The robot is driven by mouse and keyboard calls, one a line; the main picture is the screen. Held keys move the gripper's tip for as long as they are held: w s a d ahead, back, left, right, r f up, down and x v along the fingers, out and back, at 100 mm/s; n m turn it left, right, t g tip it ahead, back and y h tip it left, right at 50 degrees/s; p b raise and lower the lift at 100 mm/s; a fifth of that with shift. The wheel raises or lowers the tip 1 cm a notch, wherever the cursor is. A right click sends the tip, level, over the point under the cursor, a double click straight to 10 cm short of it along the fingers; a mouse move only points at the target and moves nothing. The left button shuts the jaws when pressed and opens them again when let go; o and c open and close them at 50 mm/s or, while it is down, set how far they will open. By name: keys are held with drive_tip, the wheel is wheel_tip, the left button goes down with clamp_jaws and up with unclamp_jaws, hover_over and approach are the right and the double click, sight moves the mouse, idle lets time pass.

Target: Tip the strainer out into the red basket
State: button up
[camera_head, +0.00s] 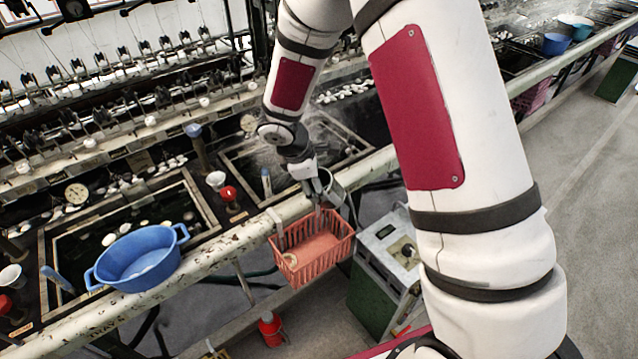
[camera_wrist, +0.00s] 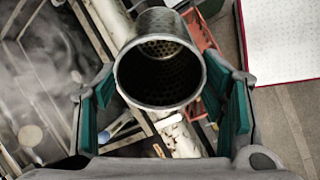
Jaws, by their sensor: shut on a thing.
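The strainer is a grey metal cylinder with a perforated inside; in the wrist view the strainer (camera_wrist: 160,105) has its open mouth towards the camera, its inside dark. No contents can be made out. My gripper (camera_wrist: 160,90) is shut on it, one green-padded finger on each side. In the head view my gripper (camera_head: 316,190) is just above the red basket (camera_head: 318,268), with the strainer (camera_head: 337,190) partly hidden behind it. The basket hangs at the front rail, and a small pale thing shows at its left end. Part of the basket (camera_wrist: 198,32) shows behind the strainer in the wrist view.
A blue basin (camera_head: 140,262) sits on the worn pipe rail (camera_head: 205,240) at left. Dark water basins with floating white cocoons lie behind the rail. A green and grey machine box (camera_head: 385,262) stands right of the basket. A red bottle (camera_head: 270,328) stands below.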

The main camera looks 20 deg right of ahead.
drive_tip(key=r+y, duration=0.1)
drive_tip(key=a+r+g+y+p, duration=0.1)
drive_tip(key=y, duration=0.1)
drive_tip(key=shift+s+r+y, duration=0.2)
drive_tip(key=shift+y, duration=0.1)
drive_tip(key=shift+a+r+g+y+p, duration=0.4)
drive_tip(key=shift+r+y+p, duration=0.2)
drive_tip(key=shift+y, duration=0.4)
